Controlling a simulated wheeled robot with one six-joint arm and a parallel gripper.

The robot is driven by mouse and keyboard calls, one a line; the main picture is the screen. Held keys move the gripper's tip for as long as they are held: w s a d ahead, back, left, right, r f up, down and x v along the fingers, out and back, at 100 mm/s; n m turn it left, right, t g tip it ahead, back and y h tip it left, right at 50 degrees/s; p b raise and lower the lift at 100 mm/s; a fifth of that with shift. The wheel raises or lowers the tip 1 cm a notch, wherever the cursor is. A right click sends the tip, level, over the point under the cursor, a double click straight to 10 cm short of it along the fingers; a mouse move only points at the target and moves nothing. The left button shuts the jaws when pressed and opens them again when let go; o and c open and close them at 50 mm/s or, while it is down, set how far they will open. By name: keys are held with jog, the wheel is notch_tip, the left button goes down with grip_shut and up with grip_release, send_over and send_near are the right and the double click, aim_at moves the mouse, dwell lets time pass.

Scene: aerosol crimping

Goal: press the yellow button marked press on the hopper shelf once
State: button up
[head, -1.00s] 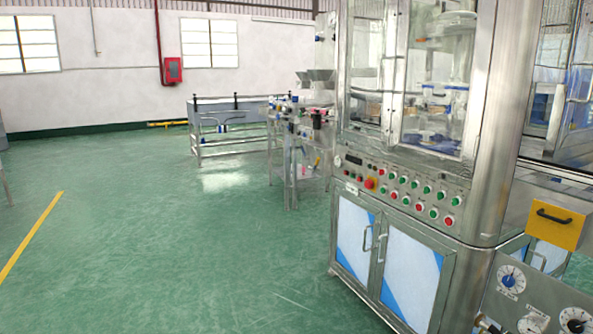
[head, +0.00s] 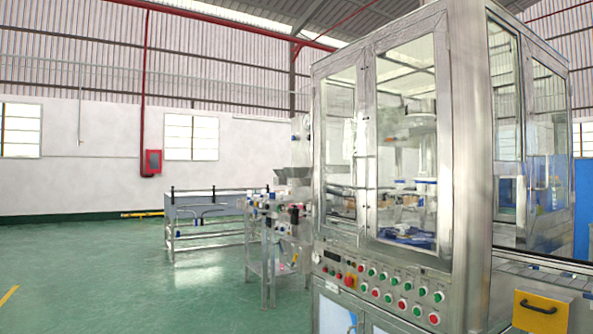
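The hopper shelf cannot be picked out for certain. A grey funnel-shaped hopper (head: 293,174) shows above a metal stand (head: 272,262) left of the large machine. Small blue, red and black parts crowd the top of that stand. No yellow button marked press can be made out at this distance. My gripper is not in the head view.
A large steel and glass machine (head: 459,150) fills the right side, with a row of red and green buttons (head: 391,297) below its windows. A yellow panel with a black handle (head: 539,313) is at lower right. A long table (head: 207,245) stands farther back. Green floor (head: 95,275) is clear at left.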

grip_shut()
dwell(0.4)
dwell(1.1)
